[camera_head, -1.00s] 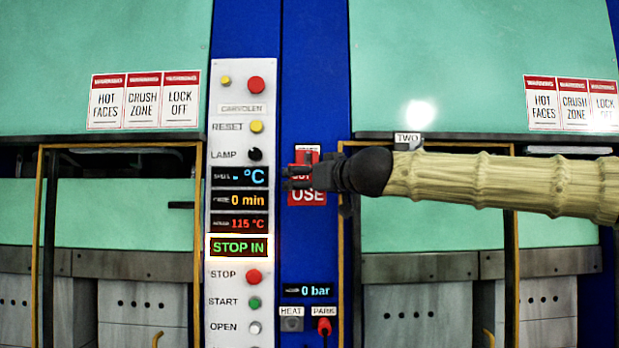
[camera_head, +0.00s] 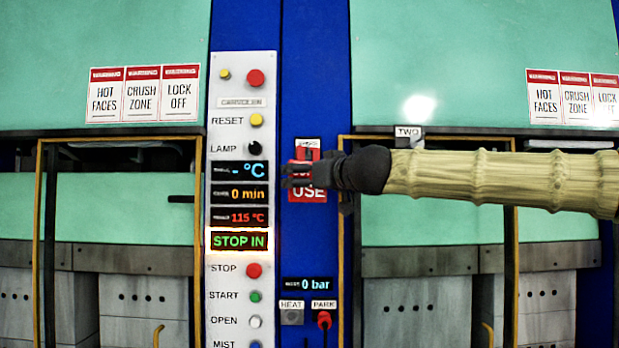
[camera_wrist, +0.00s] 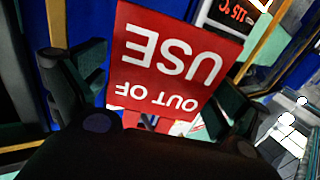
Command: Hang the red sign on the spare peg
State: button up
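The red sign (camera_head: 308,194), with white "OUT OF USE" lettering, is upright against the blue post in the head view, just under a small white label (camera_head: 307,143). My gripper (camera_head: 292,176) is in front of its upper part and hides some lettering. In the wrist view the sign (camera_wrist: 165,60) appears upside down beyond my gripper (camera_wrist: 160,95). The two dark fingers stand wide apart on either side of it, and neither clearly pinches it. The peg and the sign's top fixing are hidden, so I cannot tell how it is held.
A control panel (camera_head: 241,110) with buttons and lit displays stands just left of the sign. Green presses (camera_head: 455,65) with yellow-edged frames flank the post. A "TWO" label (camera_head: 407,132) lies above my arm. A red PARK knob (camera_head: 323,320) is below.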

jog(key=shift+s+r, duration=0.1)
jog(key=shift+s+d, duration=0.1)
jog(key=shift+d, duration=0.05)
jog(key=v, duration=1.1)
jog(key=shift+s+d, duration=0.2)
jog(key=shift+s, duration=0.05)
